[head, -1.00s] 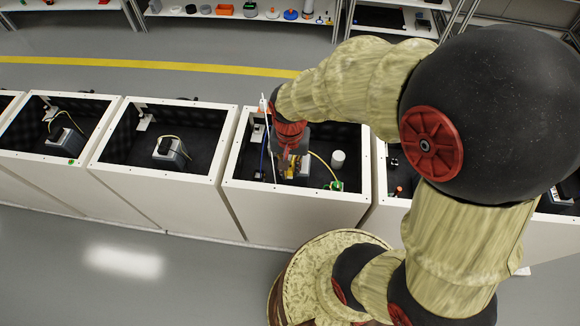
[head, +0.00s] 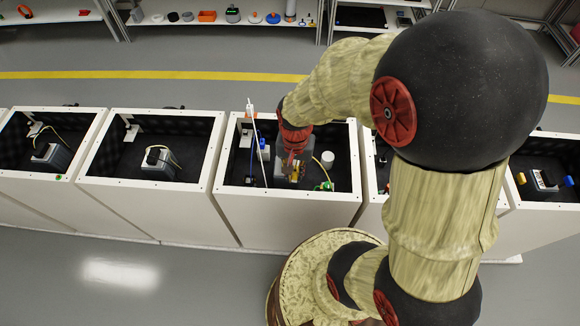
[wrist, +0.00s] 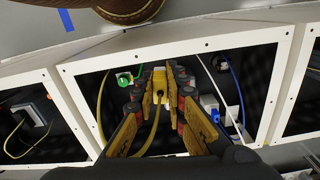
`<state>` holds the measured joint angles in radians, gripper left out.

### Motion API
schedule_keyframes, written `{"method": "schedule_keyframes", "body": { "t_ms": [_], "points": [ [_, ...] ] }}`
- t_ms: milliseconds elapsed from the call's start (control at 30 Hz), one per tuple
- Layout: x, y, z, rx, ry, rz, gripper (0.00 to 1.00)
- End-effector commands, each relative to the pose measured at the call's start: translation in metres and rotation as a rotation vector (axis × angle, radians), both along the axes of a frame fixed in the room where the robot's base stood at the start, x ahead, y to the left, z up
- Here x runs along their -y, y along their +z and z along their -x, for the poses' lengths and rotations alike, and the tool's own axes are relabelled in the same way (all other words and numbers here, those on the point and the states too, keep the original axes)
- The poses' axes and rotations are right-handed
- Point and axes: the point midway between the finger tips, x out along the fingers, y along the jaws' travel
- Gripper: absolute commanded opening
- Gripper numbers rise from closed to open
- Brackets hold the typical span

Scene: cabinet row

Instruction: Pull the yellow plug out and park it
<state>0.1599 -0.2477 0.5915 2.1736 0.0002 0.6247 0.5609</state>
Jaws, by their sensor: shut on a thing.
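The yellow plug (wrist: 160,76) is between the two fingers of my gripper (wrist: 161,92) in the wrist view, and the fingers are shut on it. Its yellow cable (wrist: 153,127) hangs between the fingers toward the camera. In the head view my gripper (head: 293,168) reaches down into the middle open-topped cabinet, and yellow parts show at its tips. Whether the plug sits in a socket is hidden by the fingers. A green fitting (wrist: 124,78) is beside the left finger; it also shows in the head view (head: 324,187).
The middle cabinet's white rim (head: 285,191) surrounds my gripper. Inside are a white cylinder (head: 327,158), a blue plug (wrist: 209,103), a blue cable (wrist: 236,88) and a thin white rod (head: 257,145). Similar cabinets stand on both sides. A shelf (head: 215,18) is behind.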

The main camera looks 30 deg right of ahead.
Motion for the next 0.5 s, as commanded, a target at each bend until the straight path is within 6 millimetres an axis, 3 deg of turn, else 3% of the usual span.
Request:
{"method": "schedule_keyframes", "body": {
  "t_ms": [200,500],
  "points": [
    [0.053,-0.032,-0.005,-0.005,-0.134,-0.002,0.0],
    [0.126,-0.08,-0.024,-0.004,-0.182,-0.002,0.0]
  ]
}}
